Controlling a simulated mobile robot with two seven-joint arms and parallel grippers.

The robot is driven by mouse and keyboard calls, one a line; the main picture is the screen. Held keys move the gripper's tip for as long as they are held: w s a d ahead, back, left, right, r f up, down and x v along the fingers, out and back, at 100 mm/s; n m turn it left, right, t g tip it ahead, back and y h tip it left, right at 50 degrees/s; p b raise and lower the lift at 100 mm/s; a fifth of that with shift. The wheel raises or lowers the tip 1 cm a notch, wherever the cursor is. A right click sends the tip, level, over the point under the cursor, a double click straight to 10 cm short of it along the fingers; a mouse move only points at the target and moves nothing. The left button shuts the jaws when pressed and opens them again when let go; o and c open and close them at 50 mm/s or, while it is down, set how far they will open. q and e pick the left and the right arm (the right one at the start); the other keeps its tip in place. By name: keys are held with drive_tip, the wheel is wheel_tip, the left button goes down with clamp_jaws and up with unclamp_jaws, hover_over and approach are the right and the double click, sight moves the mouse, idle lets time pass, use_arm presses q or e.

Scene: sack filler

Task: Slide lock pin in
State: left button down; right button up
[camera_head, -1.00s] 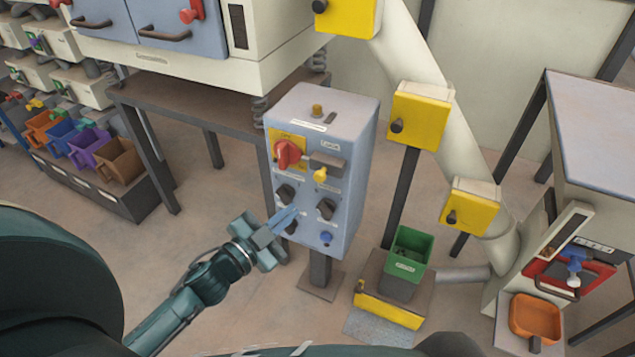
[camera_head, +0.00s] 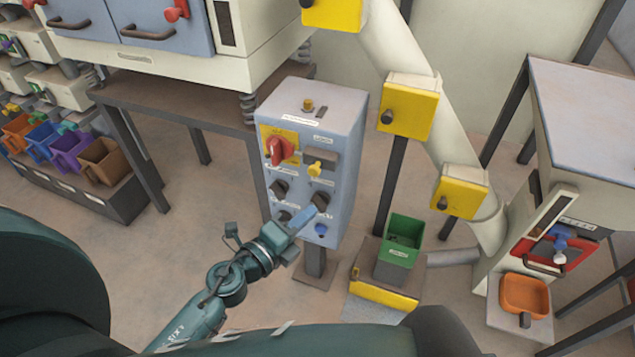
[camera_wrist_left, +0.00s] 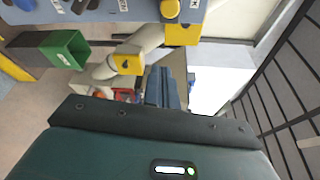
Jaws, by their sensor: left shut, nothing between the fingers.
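The grey-blue control box (camera_head: 345,130) stands on a post in the middle of the head view. Its front carries a red rotary switch (camera_head: 279,150) on a yellow plate, a small yellow knob (camera_head: 314,169) under a grey block (camera_head: 320,158), several black knobs and a blue button (camera_head: 320,230). I cannot tell for certain which part is the lock pin. My left gripper (camera_head: 304,217) is shut and empty, its fingers in front of the lower part of the box. They cover some of the lower controls. Its fingers also show in the left wrist view (camera_wrist_left: 165,90). My right gripper is not in view.
A green bin (camera_head: 404,240) stands right of the box on a low yellow-edged base. A sloping pipe (camera_head: 420,90) carries yellow boxes. A cabinet with an orange tray (camera_head: 524,296) is at the right. Coloured bins (camera_head: 67,150) stand at the left.

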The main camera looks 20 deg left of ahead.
sight(316, 168)
use_arm(q)
drive_tip(key=w, duration=0.9)
drive_tip(key=shift+w+a, duration=0.2)
drive_tip(key=shift+w+a+r, duration=0.1)
drive_tip(key=shift+a, duration=1.75)
